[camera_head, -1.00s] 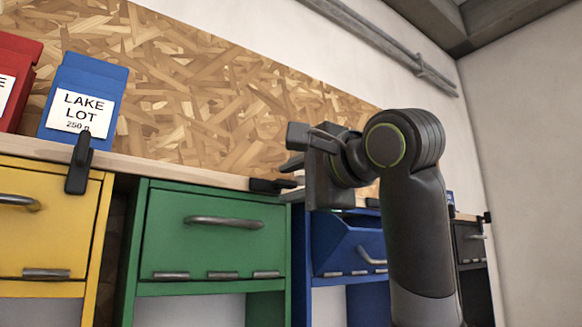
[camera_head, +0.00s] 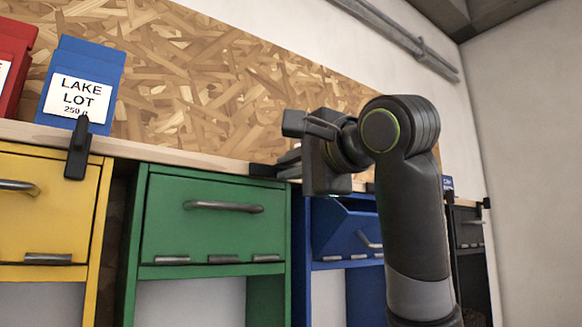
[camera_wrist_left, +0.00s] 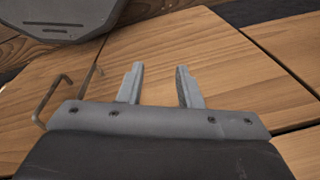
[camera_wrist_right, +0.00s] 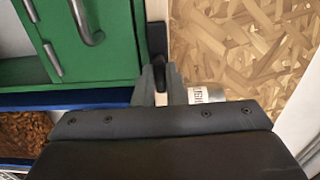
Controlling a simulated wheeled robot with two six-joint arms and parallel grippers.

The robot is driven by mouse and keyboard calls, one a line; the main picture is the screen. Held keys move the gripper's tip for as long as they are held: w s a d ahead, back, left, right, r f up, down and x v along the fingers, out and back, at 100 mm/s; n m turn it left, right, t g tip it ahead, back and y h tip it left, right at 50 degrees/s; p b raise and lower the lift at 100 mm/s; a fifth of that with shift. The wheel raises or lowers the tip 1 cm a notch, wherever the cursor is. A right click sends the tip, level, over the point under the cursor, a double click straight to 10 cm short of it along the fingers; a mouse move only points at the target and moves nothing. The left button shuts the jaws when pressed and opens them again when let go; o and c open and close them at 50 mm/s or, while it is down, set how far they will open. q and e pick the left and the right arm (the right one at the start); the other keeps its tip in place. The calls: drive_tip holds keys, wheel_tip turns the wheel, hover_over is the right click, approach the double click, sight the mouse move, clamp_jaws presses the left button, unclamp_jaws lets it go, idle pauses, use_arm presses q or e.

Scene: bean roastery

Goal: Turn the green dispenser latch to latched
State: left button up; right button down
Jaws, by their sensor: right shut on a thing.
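The green dispenser (camera_head: 214,225) stands in the middle of the head view, its front closed. Its black latch (camera_head: 262,170) lies sideways along the shelf edge at the upper right corner. My right gripper (camera_head: 288,163) is shut on this latch. The green dispenser (camera_wrist_right: 92,62) also shows there on the left. My left gripper (camera_wrist_left: 160,80) is open and empty above wooden planks, seen only in its own wrist view.
A yellow dispenser (camera_head: 45,215) with an upright black latch (camera_head: 77,150) is on the left, a blue dispenser (camera_head: 335,232) on the right. A blue bag (camera_head: 85,85) and a red bag (camera_head: 14,60) stand on the shelf (camera_head: 150,152).

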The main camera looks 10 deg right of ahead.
drive_tip(key=shift+f+n+b, duration=0.15)
drive_tip(key=shift+n+b, duration=3.25)
drive_tip(key=shift+n, duration=5.4)
drive_tip(key=c, duration=1.5)
unclamp_jaws()
drive_tip(key=b+v, duration=0.7)
drive_tip(key=v, duration=1)
drive_tip(key=shift+s+d+b, duration=0.1)
drive_tip(key=shift+s+b, duration=0.15)
drive_tip(key=shift+b, duration=0.1)
